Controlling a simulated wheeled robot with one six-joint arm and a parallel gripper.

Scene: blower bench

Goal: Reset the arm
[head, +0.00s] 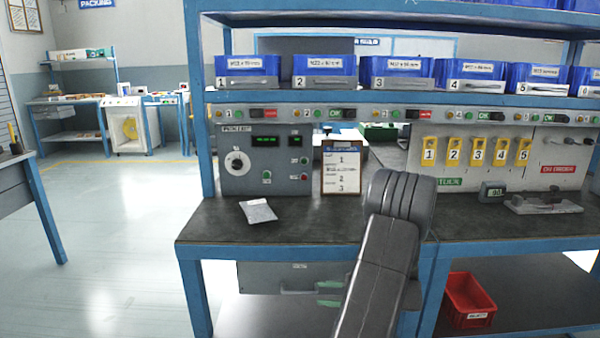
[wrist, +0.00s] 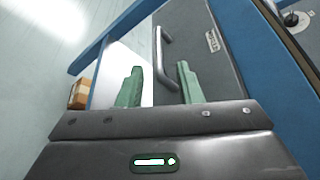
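My gripper (head: 329,293) has green fingers and is in front of the grey drawer (head: 268,276) under the bench top, at that drawer's right part. In the wrist view my gripper (wrist: 159,87) is open, with a clear gap between the two fingers and nothing held. The drawer front (wrist: 200,40) fills the upper middle there. Its bar handle (wrist: 161,58) reaches down toward the gap between the fingers; whether it touches a finger I cannot tell. My arm hides part of the bench's front edge in the head view.
The dark bench top (head: 320,228) carries a paper packet (head: 258,211), a clipboard (head: 341,173) and a metal fixture (head: 543,203). Blue bins (head: 325,71) line the shelf above. A red bin (head: 470,300) sits on the lower shelf. The floor at left is open.

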